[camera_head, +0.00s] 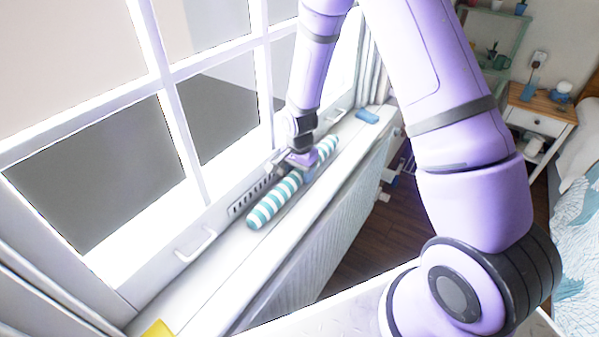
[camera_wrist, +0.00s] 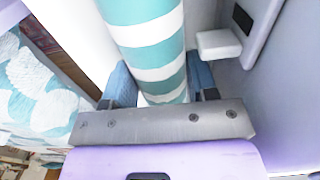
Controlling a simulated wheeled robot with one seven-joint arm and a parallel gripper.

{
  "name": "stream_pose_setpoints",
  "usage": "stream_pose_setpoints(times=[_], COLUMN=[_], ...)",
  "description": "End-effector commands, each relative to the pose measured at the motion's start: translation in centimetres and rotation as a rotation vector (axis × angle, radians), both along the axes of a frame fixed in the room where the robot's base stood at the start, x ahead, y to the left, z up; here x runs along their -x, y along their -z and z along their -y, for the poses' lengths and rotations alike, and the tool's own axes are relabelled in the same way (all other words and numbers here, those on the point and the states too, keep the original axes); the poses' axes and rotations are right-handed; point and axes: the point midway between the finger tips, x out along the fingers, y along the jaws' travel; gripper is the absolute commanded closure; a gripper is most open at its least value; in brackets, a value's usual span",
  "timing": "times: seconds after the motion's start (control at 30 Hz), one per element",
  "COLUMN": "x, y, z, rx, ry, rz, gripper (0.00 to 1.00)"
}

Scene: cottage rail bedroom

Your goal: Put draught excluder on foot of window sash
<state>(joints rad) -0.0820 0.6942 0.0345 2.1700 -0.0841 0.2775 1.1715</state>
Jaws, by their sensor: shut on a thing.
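The draught excluder (camera_head: 273,203) is a long roll with teal and white stripes. In the head view it lies along the white window sill, close beside the foot of the window sash (camera_head: 215,222). My gripper (camera_head: 304,165) is over its middle and shut on it. In the wrist view the striped draught excluder (camera_wrist: 152,45) passes between the two blue-grey fingers of my gripper (camera_wrist: 160,85). Whether its underside touches the sill is hidden. A white sash handle (camera_head: 197,246) is on the lower rail.
A dark slotted vent (camera_head: 252,193) runs beside the roll. A blue item (camera_head: 367,116) lies at the sill's far end and a yellow one (camera_head: 158,329) at the near end. A radiator (camera_head: 310,245) stands below the sill. A bedside table (camera_head: 541,113) and bed are at right.

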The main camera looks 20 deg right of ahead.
Motion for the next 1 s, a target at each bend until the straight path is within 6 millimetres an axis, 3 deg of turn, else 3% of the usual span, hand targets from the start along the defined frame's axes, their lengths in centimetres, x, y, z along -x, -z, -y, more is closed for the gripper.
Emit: stream_pose_setpoints(times=[0.2,0.23,0.33,0.73,1.0], x=[0.0,0.0,0.0,0.0,-0.1], y=[0.3,0.3,0.3,-0.5,-4.9], z=[0.0,0.0,0.0,0.0,0.0], rx=[0.000,0.000,0.000,0.000,0.000], ry=[0.000,0.000,0.000,0.000,0.000], rz=[0.000,0.000,0.000,0.001,0.004], gripper=[0.83,0.42,0.21,0.21,0.21])
